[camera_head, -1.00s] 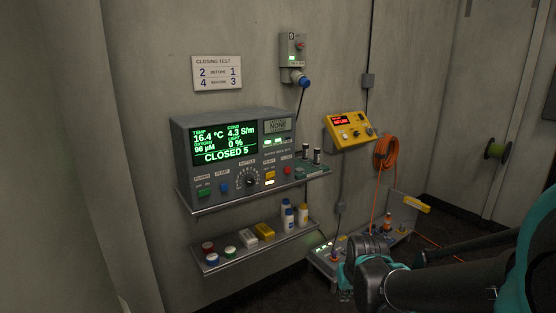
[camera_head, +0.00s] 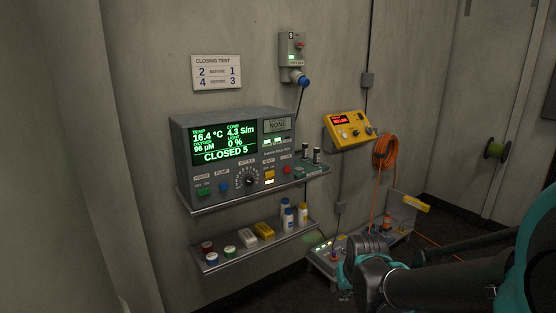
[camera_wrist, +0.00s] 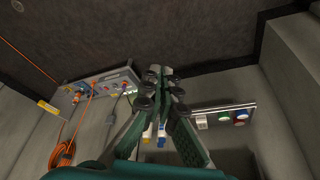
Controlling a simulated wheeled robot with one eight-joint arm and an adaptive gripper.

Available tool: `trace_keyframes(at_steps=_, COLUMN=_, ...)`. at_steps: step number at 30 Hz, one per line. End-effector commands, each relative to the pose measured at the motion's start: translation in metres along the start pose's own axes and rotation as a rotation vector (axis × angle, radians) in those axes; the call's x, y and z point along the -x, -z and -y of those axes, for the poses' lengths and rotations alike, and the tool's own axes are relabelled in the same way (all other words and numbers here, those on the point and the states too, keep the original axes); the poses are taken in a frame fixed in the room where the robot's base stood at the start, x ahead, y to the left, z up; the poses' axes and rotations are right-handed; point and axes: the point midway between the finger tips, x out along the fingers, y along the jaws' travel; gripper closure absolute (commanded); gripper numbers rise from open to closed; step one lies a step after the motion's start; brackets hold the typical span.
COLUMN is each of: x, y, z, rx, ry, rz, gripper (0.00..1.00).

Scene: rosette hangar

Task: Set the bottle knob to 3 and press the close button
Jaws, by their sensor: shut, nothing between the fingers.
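The grey deck unit (camera_head: 185,140) stands on the upper wall shelf. Its green screen (camera_head: 224,143) reads "CLOSED 5". The round bottle knob (camera_head: 247,178) with a ring of marks is on its lower front; its exact pointer setting is too small to read. A red button (camera_head: 287,169) right of it sits under a small label that looks like "CLOSE". A yellow button (camera_head: 269,174) and a blue one (camera_head: 224,186) are beside the knob. My gripper (camera_wrist: 160,72) is shut and empty in the wrist view, pointing at the floor side, away from the unit. In the head view the fingertips cannot be made out.
The lower shelf (camera_head: 265,249) holds bottles and caps. A yellow box (camera_head: 347,131), an orange cable (camera_head: 385,151) and a floor-level panel (camera_head: 322,261) are to the right. Space before the unit is clear.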

Motion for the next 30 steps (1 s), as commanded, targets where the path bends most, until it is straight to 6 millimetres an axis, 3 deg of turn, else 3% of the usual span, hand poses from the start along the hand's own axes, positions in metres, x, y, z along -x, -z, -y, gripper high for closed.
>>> trace_keyframes(at_steps=4, x=-0.001, y=0.012, z=0.007, rx=-0.019, ry=0.025, rz=-0.029, gripper=1.0)
trace_keyframes(at_steps=8, x=-0.001, y=0.045, z=0.027, rx=-0.073, ry=0.095, rz=-0.106, gripper=1.0)
trace_keyframes(at_steps=21, x=0.028, y=0.218, z=0.114, rx=-0.487, ry=0.517, rz=-0.473, gripper=1.0)
trace_keyframes(at_steps=27, x=0.05, y=0.3, z=0.137, rx=-0.784, ry=0.759, rz=-0.619, gripper=1.0)
trace_keyframes(at_steps=30, x=0.059, y=0.337, z=0.139, rx=-0.955, ry=0.88, rz=-0.68, gripper=1.0)
